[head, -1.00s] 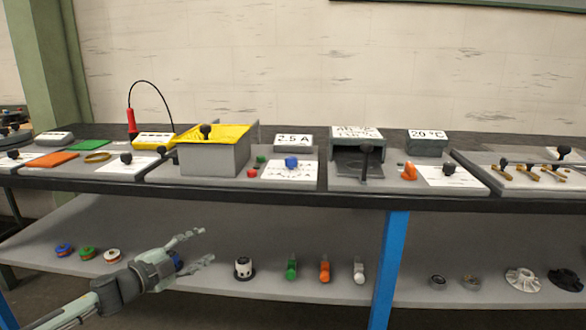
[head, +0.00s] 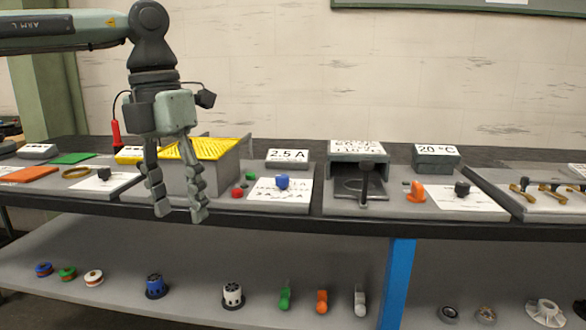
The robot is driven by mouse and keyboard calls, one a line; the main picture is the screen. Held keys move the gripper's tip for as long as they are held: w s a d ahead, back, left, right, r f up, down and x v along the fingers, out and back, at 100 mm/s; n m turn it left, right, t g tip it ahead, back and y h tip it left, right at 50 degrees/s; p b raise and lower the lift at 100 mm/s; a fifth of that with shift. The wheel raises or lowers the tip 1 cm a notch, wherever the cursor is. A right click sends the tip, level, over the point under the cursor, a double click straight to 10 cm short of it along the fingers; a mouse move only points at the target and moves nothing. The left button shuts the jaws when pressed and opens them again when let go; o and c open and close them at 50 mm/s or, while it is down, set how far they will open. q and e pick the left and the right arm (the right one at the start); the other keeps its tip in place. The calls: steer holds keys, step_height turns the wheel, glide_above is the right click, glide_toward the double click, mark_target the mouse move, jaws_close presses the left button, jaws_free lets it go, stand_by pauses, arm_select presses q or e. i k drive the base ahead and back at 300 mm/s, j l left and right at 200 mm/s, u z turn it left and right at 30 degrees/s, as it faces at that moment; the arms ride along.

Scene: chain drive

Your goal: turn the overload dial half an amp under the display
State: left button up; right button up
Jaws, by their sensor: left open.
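The overload dial has a blue knob (head: 283,182) on a white scale plate (head: 268,196); its pointer and the scale marks are too small to read. The display (head: 288,155) behind it reads 2.5 A. My left gripper (head: 180,214) is open and empty. It points down in front of the grey box with the yellow mesh top, to the left of the dial and apart from it. My right gripper is not in view.
A red button (head: 237,193) and a green button (head: 251,176) sit just left of the dial. The yellow-topped box (head: 214,158) stands behind my left gripper. A grey heater-like unit (head: 357,175) with a black lever stands to the right.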

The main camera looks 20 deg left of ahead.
mark_target(281, 181)
steer(key=i, duration=1.2)
